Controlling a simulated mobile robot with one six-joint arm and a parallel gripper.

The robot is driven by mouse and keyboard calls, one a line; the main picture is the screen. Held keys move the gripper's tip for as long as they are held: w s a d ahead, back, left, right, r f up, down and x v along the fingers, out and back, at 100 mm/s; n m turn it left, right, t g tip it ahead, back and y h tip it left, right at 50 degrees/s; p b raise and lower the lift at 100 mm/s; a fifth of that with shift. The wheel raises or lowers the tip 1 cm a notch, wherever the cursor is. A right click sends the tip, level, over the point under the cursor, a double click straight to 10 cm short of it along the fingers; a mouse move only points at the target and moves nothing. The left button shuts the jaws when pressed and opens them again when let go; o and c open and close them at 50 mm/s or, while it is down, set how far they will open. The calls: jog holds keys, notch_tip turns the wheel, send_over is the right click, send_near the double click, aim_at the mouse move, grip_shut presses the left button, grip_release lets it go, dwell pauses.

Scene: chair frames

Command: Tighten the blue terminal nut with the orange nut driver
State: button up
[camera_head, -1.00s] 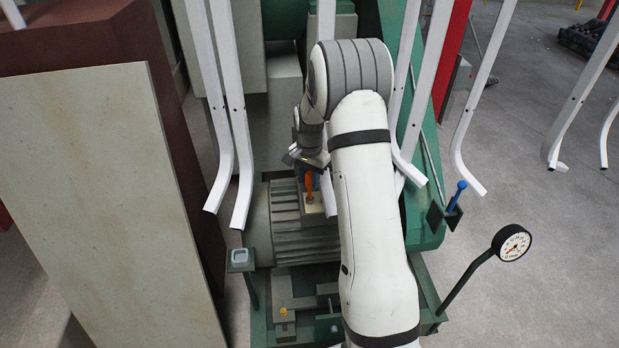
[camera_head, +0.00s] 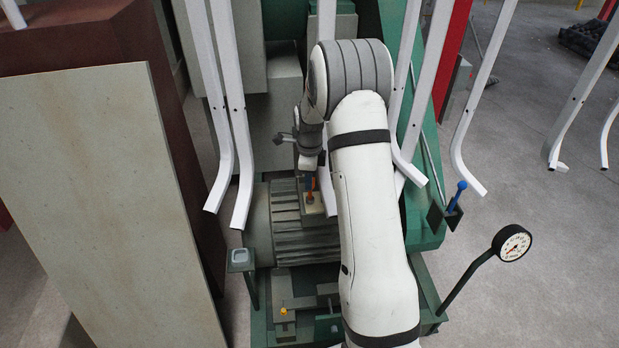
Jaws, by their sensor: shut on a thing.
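The orange nut driver (camera_head: 313,184) shows as a thin upright strip under my wrist, with its lower end at the open terminal box (camera_head: 315,208) on top of the ribbed motor. My gripper (camera_head: 308,178) is shut on the driver; the fingers are largely hidden by my wrist and the view is small. The blue terminal nut cannot be made out; it is hidden under the driver or too small to see. I cannot tell whether the driver is seated on it.
The ribbed grey motor (camera_head: 290,232) lies below. White chair-frame tubes (camera_head: 241,170) hang close on both sides of my arm. A large pale panel (camera_head: 100,190) stands left. A blue-handled lever (camera_head: 457,195) and a dial gauge (camera_head: 512,243) stand right.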

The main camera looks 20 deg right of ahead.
jog(key=shift+m, duration=1.2)
jog(key=shift+r+p, duration=1.5)
jog(key=shift+r, duration=0.85)
